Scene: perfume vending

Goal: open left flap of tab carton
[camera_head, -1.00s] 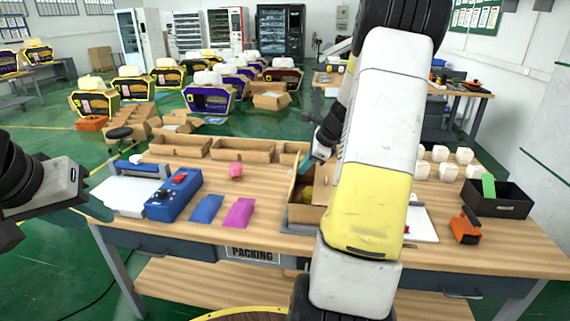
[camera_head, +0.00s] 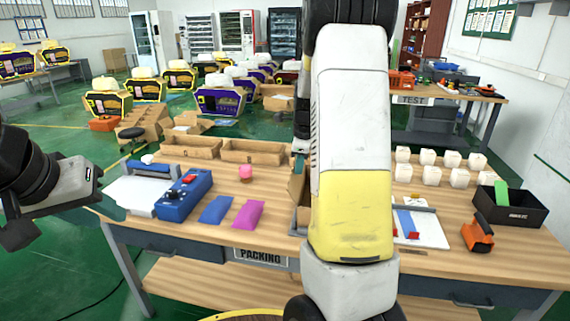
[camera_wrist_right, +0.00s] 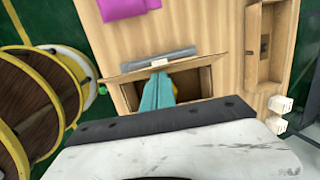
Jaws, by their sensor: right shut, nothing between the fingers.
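The brown tab carton (camera_head: 296,188) stands on the packing table, mostly hidden behind my right arm in the head view. In the right wrist view the carton (camera_wrist_right: 205,82) is open on top, with a long flap (camera_wrist_right: 125,75) along its upper edge. Something yellow shows inside, partly covered by the fingers. My right gripper's teal fingers (camera_wrist_right: 158,92) are together and empty, over the carton opening with tips close to that flap; I cannot tell whether they touch it. My left gripper is at the left edge by the table, its fingers too unclear to judge.
A blue device (camera_head: 183,195), a blue packet (camera_head: 216,210) and a magenta packet (camera_head: 249,214) lie left of the carton. Open brown trays (camera_head: 252,152) are behind. White blocks (camera_head: 429,157), an orange tool (camera_head: 478,234) and a black bin (camera_head: 512,212) are to the right.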

